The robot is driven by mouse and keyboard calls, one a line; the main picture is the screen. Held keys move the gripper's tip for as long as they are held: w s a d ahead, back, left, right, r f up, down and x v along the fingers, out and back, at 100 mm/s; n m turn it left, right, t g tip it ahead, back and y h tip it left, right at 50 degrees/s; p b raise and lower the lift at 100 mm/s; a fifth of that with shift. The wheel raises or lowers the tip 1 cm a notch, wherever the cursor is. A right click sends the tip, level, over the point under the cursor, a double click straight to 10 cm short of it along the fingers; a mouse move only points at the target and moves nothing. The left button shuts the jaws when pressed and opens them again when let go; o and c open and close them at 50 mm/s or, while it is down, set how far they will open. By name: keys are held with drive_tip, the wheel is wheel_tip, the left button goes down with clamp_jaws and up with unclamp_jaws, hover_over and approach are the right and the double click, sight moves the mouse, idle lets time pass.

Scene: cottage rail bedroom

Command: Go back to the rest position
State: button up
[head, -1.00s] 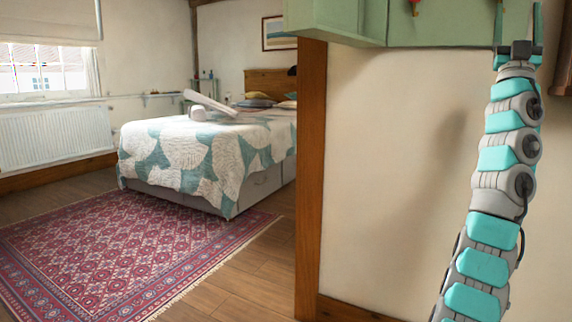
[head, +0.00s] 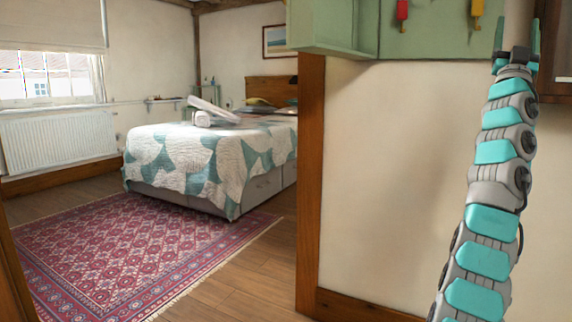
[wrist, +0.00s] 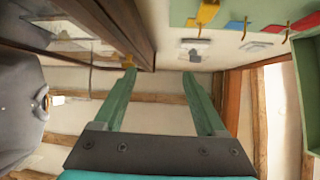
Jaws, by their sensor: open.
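My arm rises on the right of the head view, nearly upright. My gripper (head: 517,38) is at its top, pointing up, with its two fingers apart and nothing between them. In the wrist view the two green fingers of my gripper (wrist: 159,78) stand apart and empty, with pale wall and wooden beams behind them.
A green wall unit (head: 440,30) with red and yellow hanging items is left of my gripper. A dark wooden frame (head: 556,50) is close on its right. A wooden post (head: 310,180) edges the opening to a bed (head: 200,160) and red rug (head: 130,245).

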drive_tip(key=w+a+f+g+y+p, duration=0.35)
drive_tip(key=w+f+g+y, duration=0.25)
drive_tip(key=w+f+y, duration=0.45)
drive_tip(key=s+a+f+n+g+y+p, duration=0.1)
drive_tip(key=s+a+f+n+g+y, duration=0.15)
drive_tip(key=a+f, duration=0.7)
drive_tip(key=s+a+f+n+g+y+p, duration=0.1)
drive_tip(key=a+f+n+g+y, duration=0.15)
drive_tip(key=a+f, duration=0.7)
drive_tip(key=s+a+f+n+g+y+p, duration=0.1)
drive_tip(key=s+a+f+g, duration=0.1)
drive_tip(key=s+a+f, duration=0.4)
drive_tip(key=s+a+f+n+g+y, duration=0.15)
drive_tip(key=s+f, duration=0.25)
drive_tip(key=s, duration=0.4)
drive_tip(key=s+a+f+n+g+p, duration=0.1)
drive_tip(key=s+a+f+g, duration=0.2)
drive_tip(key=s+a+f, duration=0.25)
drive_tip(key=s+a+f+g, duration=0.1)
drive_tip(key=s+f+g, duration=0.1)
drive_tip(key=s, duration=0.8)
drive_tip(key=s+a+f+n+g+p, duration=0.1)
drive_tip(key=s+f, duration=0.4)
drive_tip(key=s, duration=0.6)
drive_tip(key=s+a+f+n+g+y, duration=0.1)
drive_tip(key=s+a+f+g, duration=0.2)
drive_tip(key=s, duration=0.7)
drive_tip(key=shift+s+a+f+g+p, duration=0.15)
drive_tip(key=shift+s+f+g+p, duration=0.25)
drive_tip(key=shift+f+g, duration=0.15)
